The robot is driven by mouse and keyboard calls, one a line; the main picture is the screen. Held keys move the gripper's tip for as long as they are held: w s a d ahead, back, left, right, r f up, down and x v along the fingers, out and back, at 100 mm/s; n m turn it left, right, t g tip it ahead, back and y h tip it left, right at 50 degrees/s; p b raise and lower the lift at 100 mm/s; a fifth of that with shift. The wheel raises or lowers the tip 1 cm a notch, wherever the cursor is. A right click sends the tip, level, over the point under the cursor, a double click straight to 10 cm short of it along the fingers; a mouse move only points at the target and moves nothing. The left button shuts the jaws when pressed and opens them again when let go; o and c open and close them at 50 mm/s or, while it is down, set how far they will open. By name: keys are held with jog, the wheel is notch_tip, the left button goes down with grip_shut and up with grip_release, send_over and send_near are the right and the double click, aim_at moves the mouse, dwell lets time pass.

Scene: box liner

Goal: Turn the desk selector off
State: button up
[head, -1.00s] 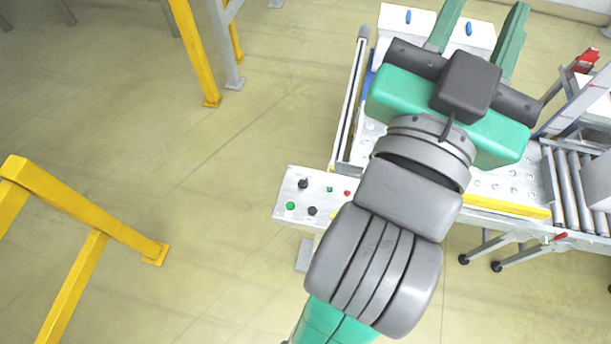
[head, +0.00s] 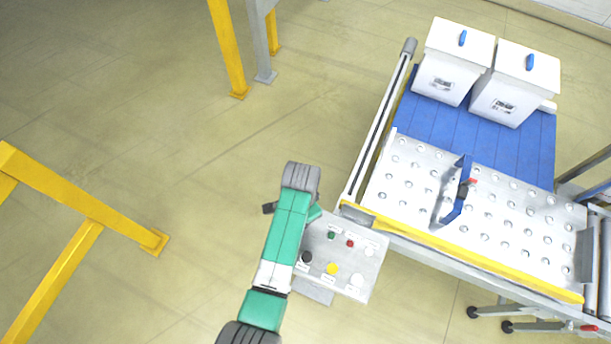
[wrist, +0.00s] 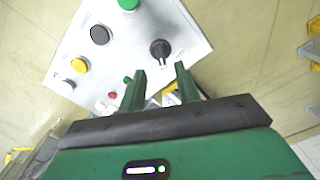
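The desk is a light grey control panel (head: 352,262) with coloured buttons. In the wrist view, the desk (wrist: 137,50) fills the upper middle. Its black selector knob (wrist: 160,48) stands near the right corner, just beyond my fingertips and roughly in line with the gap between them. My gripper (wrist: 161,70) is open, with its two green fingers apart and nothing between them. I cannot tell whether either finger touches the knob. In the head view, my arm covers the panel's left part, and the selector is hidden there.
Near the selector are a green button (wrist: 128,3), a round black button (wrist: 99,34) and a yellow button (wrist: 79,65). Right of the desk, a conveyor table (head: 400,185) carries a blue-handled tool (head: 455,195) and two white boxes (head: 452,62). Yellow posts (head: 228,50) stand left; floor between is clear.

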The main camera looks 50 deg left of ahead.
notch_tip(320, 180, down, 6)
jog(key=shift+f+b, duration=0.2)
jog(key=shift+b, duration=0.1)
grip_shut()
